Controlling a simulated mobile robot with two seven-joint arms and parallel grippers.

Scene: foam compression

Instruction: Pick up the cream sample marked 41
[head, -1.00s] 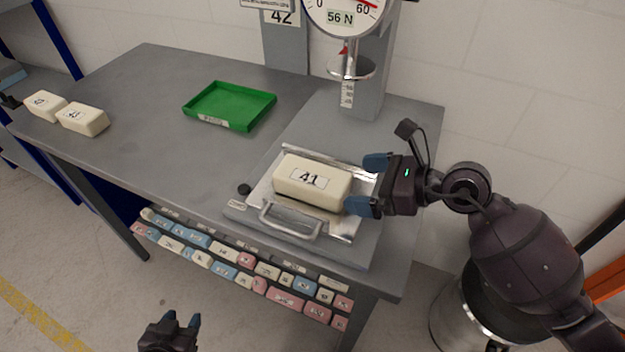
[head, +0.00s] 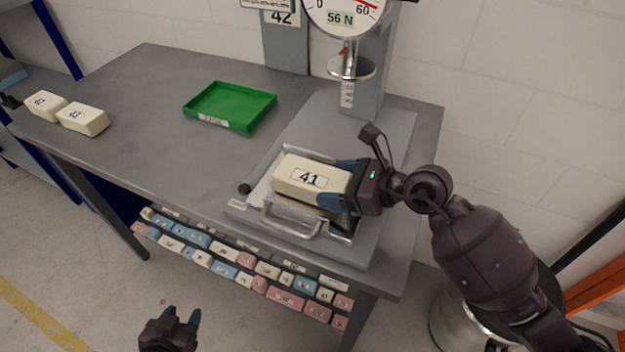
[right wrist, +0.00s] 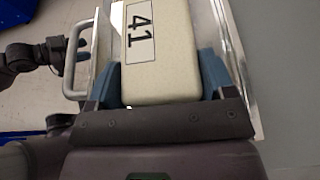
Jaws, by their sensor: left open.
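The cream sample marked 41 (head: 299,186) is a block lying label up on the metal plate with a handle (head: 262,208). In the right wrist view the sample (right wrist: 160,70) extends out between the fingers. My right gripper (head: 340,184) has one blue finger on each long side of the sample's right end. In the right wrist view my right gripper (right wrist: 161,82) has its fingers very close to the sample's sides; whether they press on it is unclear. My left gripper (head: 182,318) is open and empty, low in front of the table.
A green tray (head: 190,108) sits empty on the table (head: 150,85). Two other cream blocks, one (head: 45,105) beside another (head: 82,118), lie at the left. The press gauge (head: 342,17) and its round plate (head: 350,68) stand behind the sample. Several coloured blocks fill a shelf below.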

